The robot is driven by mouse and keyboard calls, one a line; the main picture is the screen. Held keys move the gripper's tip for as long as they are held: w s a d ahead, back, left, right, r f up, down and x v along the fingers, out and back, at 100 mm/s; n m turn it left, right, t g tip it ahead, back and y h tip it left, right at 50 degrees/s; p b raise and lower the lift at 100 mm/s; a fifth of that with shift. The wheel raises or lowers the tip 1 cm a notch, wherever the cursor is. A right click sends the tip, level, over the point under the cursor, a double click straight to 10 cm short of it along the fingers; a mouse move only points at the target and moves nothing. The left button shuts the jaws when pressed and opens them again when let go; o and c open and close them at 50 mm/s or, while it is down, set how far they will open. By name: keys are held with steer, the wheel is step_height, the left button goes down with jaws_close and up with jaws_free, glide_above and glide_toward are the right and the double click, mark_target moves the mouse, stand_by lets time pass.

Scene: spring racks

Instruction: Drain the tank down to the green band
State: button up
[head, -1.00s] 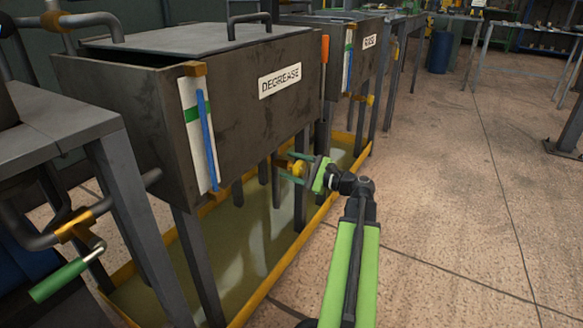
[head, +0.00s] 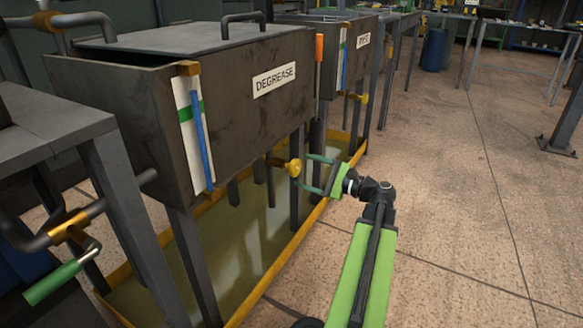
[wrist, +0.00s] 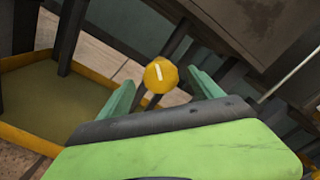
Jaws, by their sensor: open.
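The dark DEGREASE tank (head: 150,115) stands on legs at left. Its front gauge is a white strip (head: 184,140) with a green band (head: 190,111) and a blue column (head: 203,150). The top of the blue column shows above the band. A yellow round valve knob (head: 294,167) sticks out under the tank. In the wrist view the knob (wrist: 160,76) bears a nearly upright white mark. My gripper (head: 304,171) is open and empty, its fingertips just short of the knob, which appears between them in the wrist view.
A yellow-rimmed drip tray (head: 262,285) with murky liquid lies under the tanks. A second tank (head: 352,65) with its own yellow knob (head: 361,98) stands behind. A green-handled lever (head: 52,283) is at lower left.

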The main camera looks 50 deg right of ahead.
steer(key=v, duration=1)
steer(key=shift+a, duration=0.1)
stand_by(6.9)
